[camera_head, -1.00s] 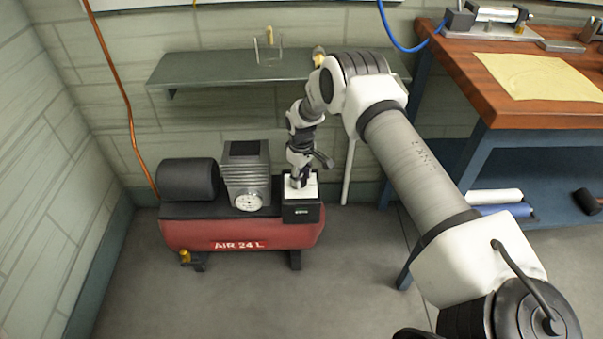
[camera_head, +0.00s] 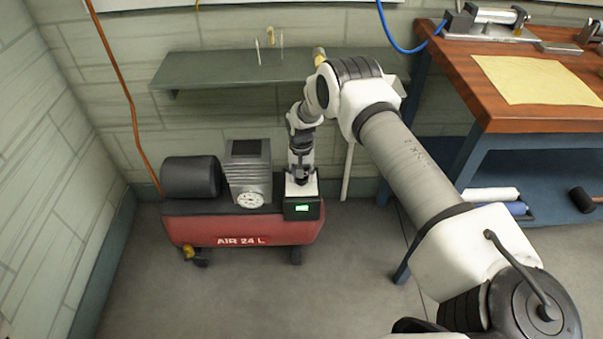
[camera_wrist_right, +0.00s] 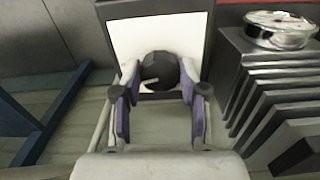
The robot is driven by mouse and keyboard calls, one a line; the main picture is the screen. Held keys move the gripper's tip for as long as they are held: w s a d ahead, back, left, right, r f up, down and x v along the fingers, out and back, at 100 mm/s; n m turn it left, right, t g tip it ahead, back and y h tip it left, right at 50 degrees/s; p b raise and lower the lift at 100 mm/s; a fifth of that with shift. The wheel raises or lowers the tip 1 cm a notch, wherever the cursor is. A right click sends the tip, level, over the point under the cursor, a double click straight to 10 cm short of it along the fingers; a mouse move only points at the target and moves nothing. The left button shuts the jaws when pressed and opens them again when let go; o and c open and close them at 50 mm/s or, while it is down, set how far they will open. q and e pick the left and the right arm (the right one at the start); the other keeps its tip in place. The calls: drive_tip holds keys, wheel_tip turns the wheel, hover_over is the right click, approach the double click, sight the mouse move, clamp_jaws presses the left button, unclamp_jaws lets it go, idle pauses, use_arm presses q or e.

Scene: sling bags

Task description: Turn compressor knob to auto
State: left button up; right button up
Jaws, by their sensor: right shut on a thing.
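The red air compressor (camera_head: 190,230) stands on the floor by the wall. Its control box (camera_head: 303,208) at the right end has a white top and a lit green display on its front. In the right wrist view, the round black knob (camera_wrist_right: 160,71) sits on the box's white top plate (camera_wrist_right: 127,40), with a pale pointer mark on it. My right gripper (camera_wrist_right: 158,85) is shut on the knob, one purple-padded finger on each side. In the head view my right gripper (camera_head: 301,180) reaches down onto the box and hides the knob. No setting label is readable. My left gripper is not in view.
A finned grey motor block with a white gauge (camera_head: 250,200) stands left of the box. A wall shelf (camera_head: 220,70) hangs above the compressor. A wooden-topped workbench (camera_head: 560,110) stands at right. The floor in front is clear.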

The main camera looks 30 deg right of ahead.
drive_tip(key=shift+s+f+m, duration=0.1)
drive_tip(key=shift+m, duration=1.1)
drive_tip(key=shift+a, duration=0.1)
drive_tip(key=o, duration=1.1)
drive_tip(key=shift+o, duration=0.2)
drive_tip(key=shift+r, duration=0.4)
wheel_tip(320, 180, up, 11)
